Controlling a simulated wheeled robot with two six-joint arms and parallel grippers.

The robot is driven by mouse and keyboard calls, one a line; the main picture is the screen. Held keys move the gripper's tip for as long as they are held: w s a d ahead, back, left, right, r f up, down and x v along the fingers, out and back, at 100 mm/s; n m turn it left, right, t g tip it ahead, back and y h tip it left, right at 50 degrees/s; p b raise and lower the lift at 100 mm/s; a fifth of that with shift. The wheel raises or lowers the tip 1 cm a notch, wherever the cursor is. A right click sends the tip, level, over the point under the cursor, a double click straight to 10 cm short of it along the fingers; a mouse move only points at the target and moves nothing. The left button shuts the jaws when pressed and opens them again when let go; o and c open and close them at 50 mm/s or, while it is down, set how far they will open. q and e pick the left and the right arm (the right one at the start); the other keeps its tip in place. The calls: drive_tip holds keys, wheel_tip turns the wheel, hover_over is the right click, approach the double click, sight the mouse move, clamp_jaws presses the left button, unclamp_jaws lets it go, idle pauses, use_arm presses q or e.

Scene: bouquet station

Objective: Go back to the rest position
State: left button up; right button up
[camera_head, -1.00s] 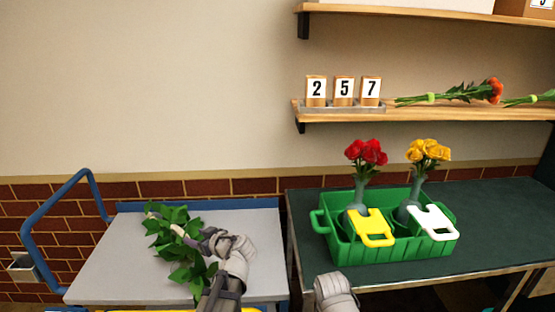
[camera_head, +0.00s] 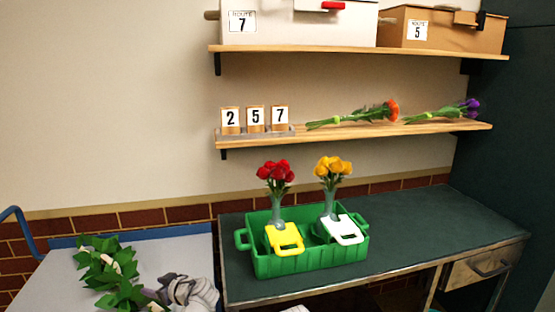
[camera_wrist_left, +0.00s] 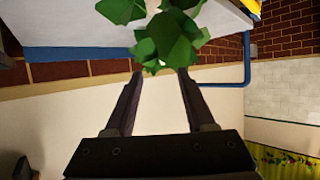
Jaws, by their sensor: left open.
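My left gripper (camera_head: 152,296) is at the bottom left of the head view, low over the grey cart top. In the left wrist view its two dark fingers (camera_wrist_left: 160,76) stand apart with nothing gripped between them. A leafy green stem (camera_head: 118,298) lies on the cart top beside the gripper. Its leaves also show just beyond the fingertips in the left wrist view (camera_wrist_left: 172,38). My right gripper does not show; at most a sliver of pale arm is at the bottom edge.
A green crate (camera_head: 310,262) holding vases of red roses (camera_head: 276,172) and yellow roses (camera_head: 334,167) stands on the dark table (camera_head: 420,228). The cart (camera_head: 175,256) is at left. Shelves above carry number blocks (camera_head: 255,119), cut flowers (camera_head: 365,113) and boxes (camera_head: 440,30).

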use_arm(q)
drive_tip(key=s+d+f+m+g+h, duration=0.2)
drive_tip(key=s+d+f+m+h, duration=0.25)
drive_tip(key=d, duration=0.45)
drive_tip(key=s+d+f+m+g+h, duration=0.25)
drive_tip(key=s+d+f+m, duration=0.2)
drive_tip(key=s+d, duration=0.35)
drive_tip(key=s+d+f+m+g+h, duration=0.25)
drive_tip(key=s+d+f+m, duration=0.2)
drive_tip(key=d, duration=0.55)
wheel_tip(320, 180, up, 13)
drive_tip(key=s+m+p, duration=0.1)
drive_tip(key=p, duration=1.1)
drive_tip(key=shift+d+h+p, duration=0.3)
drive_tip(key=shift+d+h, duration=0.05)
drive_tip(key=shift+d, duration=0.05)
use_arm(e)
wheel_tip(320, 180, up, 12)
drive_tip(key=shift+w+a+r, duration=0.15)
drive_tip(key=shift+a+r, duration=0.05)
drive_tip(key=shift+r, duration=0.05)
use_arm(q)
drive_tip(key=shift+s+m, duration=0.1)
drive_tip(key=shift+m, duration=0.15)
